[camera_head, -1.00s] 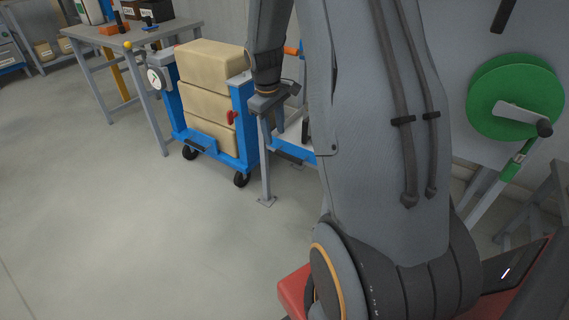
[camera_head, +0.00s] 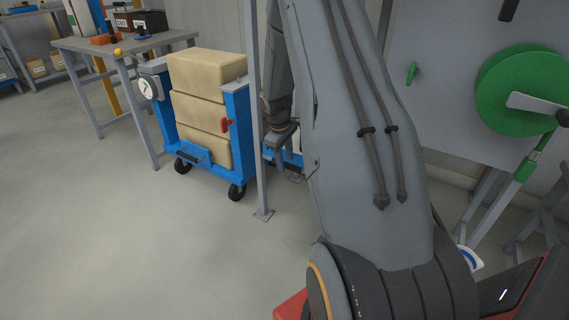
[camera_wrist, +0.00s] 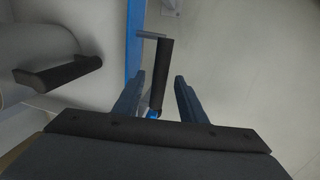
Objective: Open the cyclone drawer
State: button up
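My gripper (camera_wrist: 159,75) is open in the wrist view, with one finger on each side of a dark bar handle (camera_wrist: 163,68). The handle sits on a thin metal stem beside a blue upright edge (camera_wrist: 135,35). I see a gap between the handle and the right finger; contact with the left finger cannot be told. A second dark handle (camera_wrist: 58,75) is on a pale rounded body at the left. Which handle belongs to the cyclone drawer cannot be told.
A grey post (camera_head: 259,120) stands close to my arm. A blue cart (camera_head: 238,130) with stacked tan sacks (camera_head: 205,105) is left of it. A workbench (camera_head: 95,45) is farther left. A green wheel (camera_head: 520,90) is at the right. The left floor is clear.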

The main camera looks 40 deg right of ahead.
jog(key=shift+d+f, duration=0.1)
jog(key=shift+f, duration=0.35)
jog(key=shift+c, duration=0.5)
grip_shut()
jog(key=shift+s, duration=0.1)
